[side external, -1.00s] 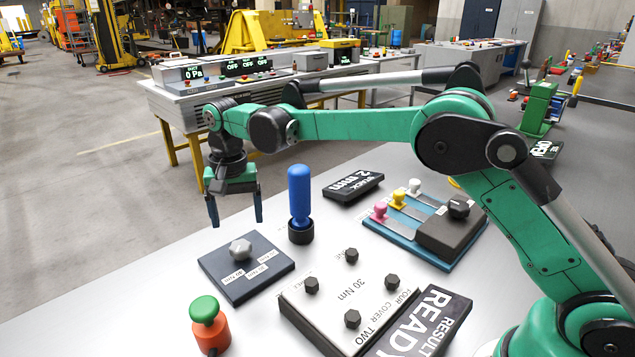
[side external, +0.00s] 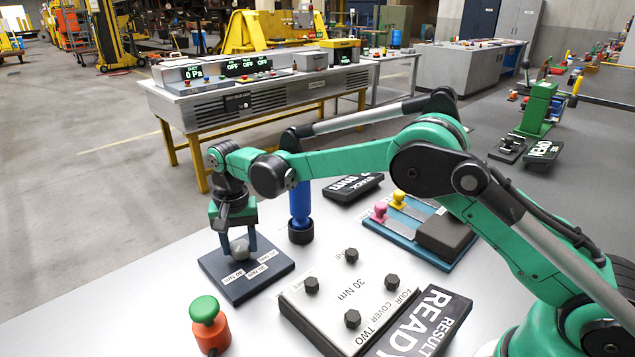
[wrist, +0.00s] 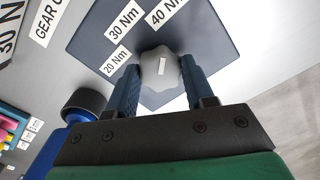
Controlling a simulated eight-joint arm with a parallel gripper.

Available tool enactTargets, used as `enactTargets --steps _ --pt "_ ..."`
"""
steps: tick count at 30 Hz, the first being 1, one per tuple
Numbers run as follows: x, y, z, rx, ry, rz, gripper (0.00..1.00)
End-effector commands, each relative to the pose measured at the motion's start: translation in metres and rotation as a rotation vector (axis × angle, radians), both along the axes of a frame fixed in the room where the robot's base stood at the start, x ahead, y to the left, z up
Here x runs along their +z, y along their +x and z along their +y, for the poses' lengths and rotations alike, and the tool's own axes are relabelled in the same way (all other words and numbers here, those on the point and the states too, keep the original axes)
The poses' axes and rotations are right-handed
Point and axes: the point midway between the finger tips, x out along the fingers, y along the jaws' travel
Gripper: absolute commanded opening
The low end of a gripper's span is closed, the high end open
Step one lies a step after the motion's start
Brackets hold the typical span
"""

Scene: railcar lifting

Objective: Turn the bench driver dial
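The driver dial (side external: 239,248) is a grey, lobed knob on a dark blue square plate (side external: 262,283) on the bench. The wrist view shows the dial (wrist: 160,72) with a pale pointer mark on top and labels 20 Nm, 30 Nm and 40 Nm on the plate beside it. My gripper (side external: 238,244) is low over the plate, pointing down. Its two dark blue fingers stand on opposite sides of the dial, and in the wrist view my gripper (wrist: 160,75) looks closed onto its sides. The fingers hide part of the dial's edge.
A blue-handled driver (side external: 300,208) stands upright close to the right of the plate. A green-topped red button (side external: 206,322) is in front. The cover plate with several bolts (side external: 325,300) and a READY display (side external: 425,325) lie to the right.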

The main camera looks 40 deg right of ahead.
Motion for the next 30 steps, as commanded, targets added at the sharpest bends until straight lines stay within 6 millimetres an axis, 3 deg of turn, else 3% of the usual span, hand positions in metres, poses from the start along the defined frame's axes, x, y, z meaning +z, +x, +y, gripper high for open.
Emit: enactTargets --steps 1,3,16,30 --pt "0.0001 -0.0001 -0.0002 0.000 -0.001 0.001 0.20" --pt "0.0002 -0.0001 -0.0002 0.000 -0.001 0.001 0.00" --pt "0.0005 -0.0001 -0.0004 0.090 -0.001 0.002 0.00" --pt "0.0006 -0.0002 -0.0009 0.480 -0.001 0.001 0.00"
